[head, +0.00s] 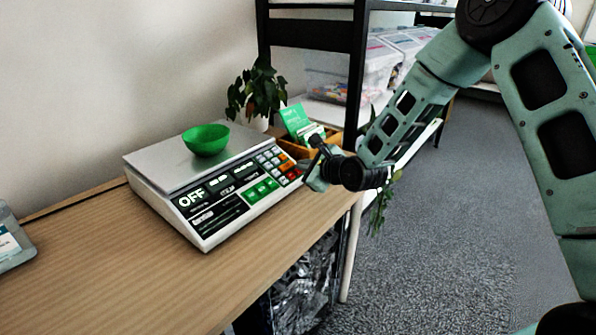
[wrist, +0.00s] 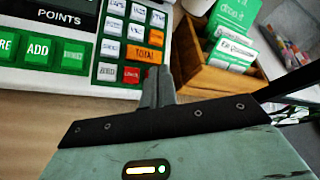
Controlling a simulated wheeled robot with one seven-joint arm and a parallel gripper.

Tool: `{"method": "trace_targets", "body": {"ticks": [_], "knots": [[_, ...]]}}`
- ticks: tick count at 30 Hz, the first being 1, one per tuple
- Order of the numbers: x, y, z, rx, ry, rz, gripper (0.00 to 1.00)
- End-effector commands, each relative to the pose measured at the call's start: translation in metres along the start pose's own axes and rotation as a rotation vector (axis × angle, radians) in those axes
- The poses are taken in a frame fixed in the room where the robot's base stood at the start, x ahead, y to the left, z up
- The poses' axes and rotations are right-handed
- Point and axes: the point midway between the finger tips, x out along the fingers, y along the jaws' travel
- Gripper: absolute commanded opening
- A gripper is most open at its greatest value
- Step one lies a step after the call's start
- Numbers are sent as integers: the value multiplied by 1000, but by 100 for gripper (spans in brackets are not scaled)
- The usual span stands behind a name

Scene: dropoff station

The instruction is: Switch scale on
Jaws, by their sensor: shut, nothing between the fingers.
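The scale (head: 155,185) stands on the wooden table, with a flat metal top and a sloped front panel. Its display (head: 192,198) reads OFF. A green bowl (head: 206,141) sits on the metal top. My gripper (head: 313,180) is shut and empty at the right end of the keypad (head: 278,162). In the wrist view, my shut fingers (wrist: 157,82) are at the keypad's lower right corner, beside an orange TOTAL key (wrist: 144,54).
A wooden box (head: 322,142) with green and white cards stands just behind my gripper, near a potted plant (head: 258,95). A black shelf post (head: 358,75) rises behind. A grey device (head: 10,243) is at the far left. The table's front left (head: 110,280) is clear.

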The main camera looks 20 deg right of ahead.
Motion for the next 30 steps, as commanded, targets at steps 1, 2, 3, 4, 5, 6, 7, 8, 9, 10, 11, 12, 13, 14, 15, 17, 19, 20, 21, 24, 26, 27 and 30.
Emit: {"method": "trace_targets", "body": {"ticks": [1,2,3,4,5,6,7,8,9,10,11,12,13,14,15,17,19,20,21,24,26,27,30], "knots": [[1,0,-1,1,0,0,0],[1,1,-1,1,0,0,0],[1,1,-1,1,0,0,0],[1,1,-1,1,0,0,0],[2,1,-2,1,0,0,0],[2,2,-2,1,0,0,0],[2,2,-2,1,0,0,0],[2,2,-2,1,0,0,0],[3,2,-2,1,0,0,0],[3,2,-2,1,0,0,0],[3,2,-3,1,0,0,0],[4,3,-3,1,0,0,0],[4,3,-3,1,0,0,0],[4,3,-3,1,0,0,0],[4,3,-3,1,0,0,0],[4,3,-3,1,0,0,0],[4,3,-3,0,0,0,0],[4,3,-3,0,0,0,0],[4,3,-3,0,0,0,0],[3,2,-2,0,0,0,0],[2,1,-2,1,1,0,0],[1,0,-1,1,1,0,0],[-3,-3,2,0,1,0,0]]}}
